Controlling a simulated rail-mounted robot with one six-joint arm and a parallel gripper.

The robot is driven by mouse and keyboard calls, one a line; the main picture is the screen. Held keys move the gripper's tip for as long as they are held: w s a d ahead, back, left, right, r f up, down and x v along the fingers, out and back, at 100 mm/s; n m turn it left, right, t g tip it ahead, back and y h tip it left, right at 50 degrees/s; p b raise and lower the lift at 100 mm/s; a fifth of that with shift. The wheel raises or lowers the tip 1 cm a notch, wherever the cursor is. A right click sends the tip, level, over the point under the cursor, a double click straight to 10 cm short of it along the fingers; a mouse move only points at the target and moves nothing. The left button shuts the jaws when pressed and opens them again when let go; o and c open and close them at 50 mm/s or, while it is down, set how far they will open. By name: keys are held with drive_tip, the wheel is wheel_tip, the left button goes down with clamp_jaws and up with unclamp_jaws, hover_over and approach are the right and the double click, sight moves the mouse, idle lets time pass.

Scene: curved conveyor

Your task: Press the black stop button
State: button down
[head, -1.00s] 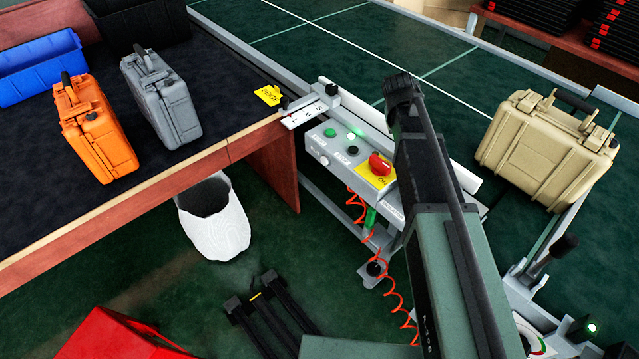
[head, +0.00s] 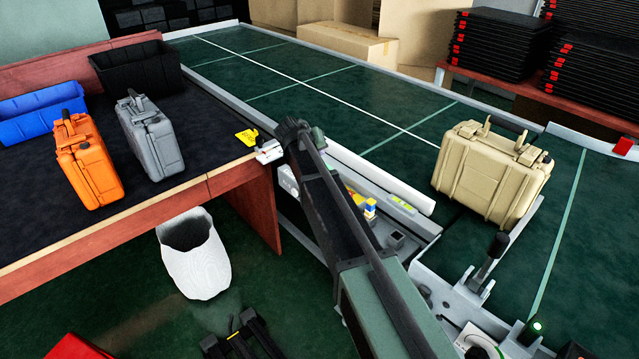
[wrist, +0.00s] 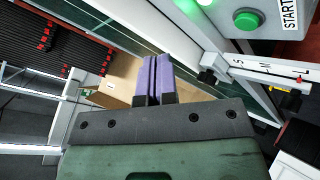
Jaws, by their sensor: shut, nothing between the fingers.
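The black stop button is not visible in either current view; in the head view my arm covers most of the control panel (head: 287,180). In the wrist view, part of the grey panel (wrist: 222,20) shows at the top right, with a round green button (wrist: 247,19) beside a START label (wrist: 289,14) and a glowing green lamp (wrist: 188,5). My gripper (wrist: 154,62) has its two purple fingers together and empty, left of the green button and apart from it in the picture. The fingers cannot be made out in the head view.
A tan case (head: 490,175) stands on the green conveyor (head: 330,95). The bench (head: 205,165) at left holds an orange case (head: 90,165), a grey case (head: 152,140) and blue and black bins. A white bin (head: 195,262) stands below. A marked slider rail (wrist: 262,72) borders the panel.

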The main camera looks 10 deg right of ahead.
wheel_tip(320, 180, down, 8)
drive_tip(key=b, duration=0.7)
idle(1.5)
drive_tip(key=shift+f+b, duration=0.35)
drive_tip(key=shift+b, duration=0.05)
drive_tip(key=shift+f+b, duration=0.45)
idle(0.4)
drive_tip(key=shift+r, duration=0.15)
drive_tip(key=shift+r+p, duration=0.75)
drive_tip(key=shift+p, duration=0.15)
wheel_tip(320, 180, up, 5)
drive_tip(key=p, duration=0.5)
drive_tip(key=shift+r, duration=0.1)
